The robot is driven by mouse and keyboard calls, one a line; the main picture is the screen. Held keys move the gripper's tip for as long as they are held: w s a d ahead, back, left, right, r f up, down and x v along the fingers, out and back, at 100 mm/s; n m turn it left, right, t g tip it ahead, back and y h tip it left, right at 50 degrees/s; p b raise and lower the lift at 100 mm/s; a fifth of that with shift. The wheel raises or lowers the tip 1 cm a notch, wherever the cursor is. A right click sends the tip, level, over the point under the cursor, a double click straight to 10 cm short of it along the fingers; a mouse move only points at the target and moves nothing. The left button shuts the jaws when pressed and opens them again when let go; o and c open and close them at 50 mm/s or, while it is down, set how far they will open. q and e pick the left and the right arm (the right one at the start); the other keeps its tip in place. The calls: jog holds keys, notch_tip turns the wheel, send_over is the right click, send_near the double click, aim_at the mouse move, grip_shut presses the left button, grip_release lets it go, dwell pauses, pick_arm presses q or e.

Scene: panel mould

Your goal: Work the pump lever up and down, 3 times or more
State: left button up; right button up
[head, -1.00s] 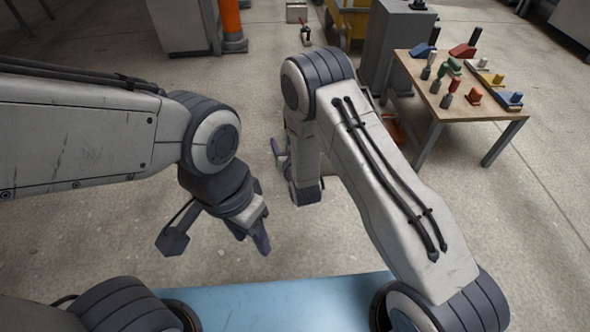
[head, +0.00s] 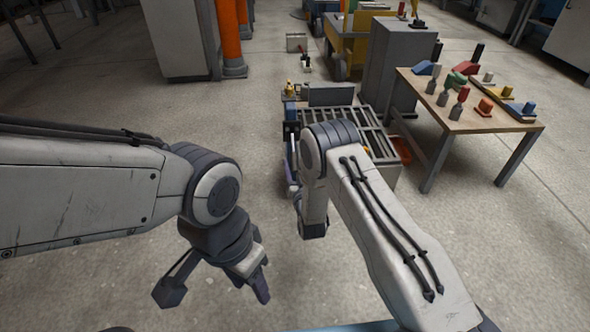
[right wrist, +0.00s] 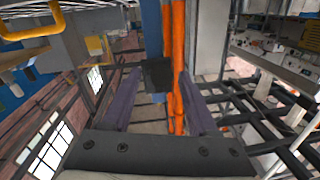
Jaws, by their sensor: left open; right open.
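I cannot pick out the pump lever for certain. A low grated bench (head: 372,143) stands beyond my right arm, with blue and brass-coloured fittings (head: 290,90) at its left end; my arm hides part of it. Farther back, a small upright handle with red and black parts (head: 304,56) stands on the floor. My left gripper (head: 250,283) is open and empty over bare floor.
A wooden table (head: 480,122) with several small coloured pieces stands at the right. A grey cabinet (head: 398,65) stands behind the bench. Orange posts (head: 231,40) and a pale cabinet (head: 178,38) stand at the back. The floor in front is clear.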

jog(key=shift+w+a, duration=0.1)
jog(key=shift+w, duration=0.8)
grip_shut()
jog(key=shift+s, duration=0.1)
dwell(0.7)
